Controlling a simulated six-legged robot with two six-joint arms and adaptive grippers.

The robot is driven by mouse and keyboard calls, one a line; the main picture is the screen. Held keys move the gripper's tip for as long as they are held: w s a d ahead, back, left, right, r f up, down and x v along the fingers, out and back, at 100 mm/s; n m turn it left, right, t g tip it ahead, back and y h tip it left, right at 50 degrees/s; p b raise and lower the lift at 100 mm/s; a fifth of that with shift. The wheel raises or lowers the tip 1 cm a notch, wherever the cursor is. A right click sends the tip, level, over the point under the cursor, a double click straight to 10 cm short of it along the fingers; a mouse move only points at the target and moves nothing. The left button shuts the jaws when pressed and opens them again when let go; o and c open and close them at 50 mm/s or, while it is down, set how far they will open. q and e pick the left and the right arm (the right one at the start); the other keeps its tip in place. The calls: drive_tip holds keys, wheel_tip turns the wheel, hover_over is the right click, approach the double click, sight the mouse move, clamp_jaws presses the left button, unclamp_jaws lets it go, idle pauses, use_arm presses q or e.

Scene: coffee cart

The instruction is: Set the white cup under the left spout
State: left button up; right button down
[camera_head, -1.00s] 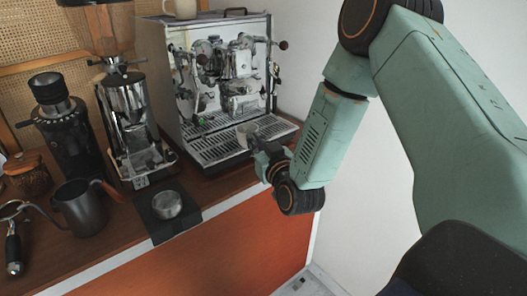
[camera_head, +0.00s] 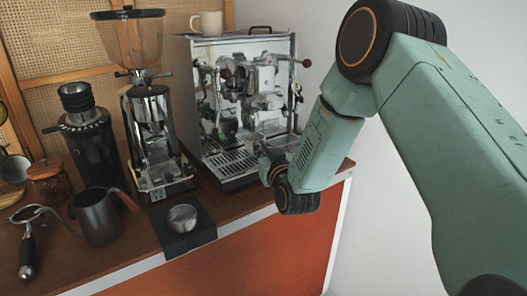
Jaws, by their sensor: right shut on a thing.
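The small white cup (camera_head: 252,142) is in front of the espresso machine (camera_head: 240,95), held over the drip tray (camera_head: 228,166). My right gripper (camera_head: 262,157) is shut on the cup, reaching in from the right; the wrist hides part of the fingers and the tray. The cup looks upright and lies below the group heads. The spouts are too small and cluttered to make out clearly, and I cannot tell whether the cup touches the tray. My left gripper is out of view.
A beige mug (camera_head: 208,23) stands on the machine. Left of it are a chrome grinder (camera_head: 150,130), a black grinder (camera_head: 90,145), a dark pitcher (camera_head: 97,215), a portafilter (camera_head: 27,245) and a tamper (camera_head: 182,217) on a black mat (camera_head: 185,240). A white wall is at right.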

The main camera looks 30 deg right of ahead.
drive_tip(key=shift+f, duration=0.25)
idle(0.6)
drive_tip(key=c, duration=1.4)
unclamp_jaws()
drive_tip(key=shift+s, duration=0.1)
drive_tip(key=s, duration=0.4)
drive_tip(key=s+a, duration=0.1)
drive_tip(key=s, duration=0.2)
drive_tip(key=s+a, duration=0.1)
drive_tip(key=s, duration=0.3)
drive_tip(key=shift+s, duration=0.35)
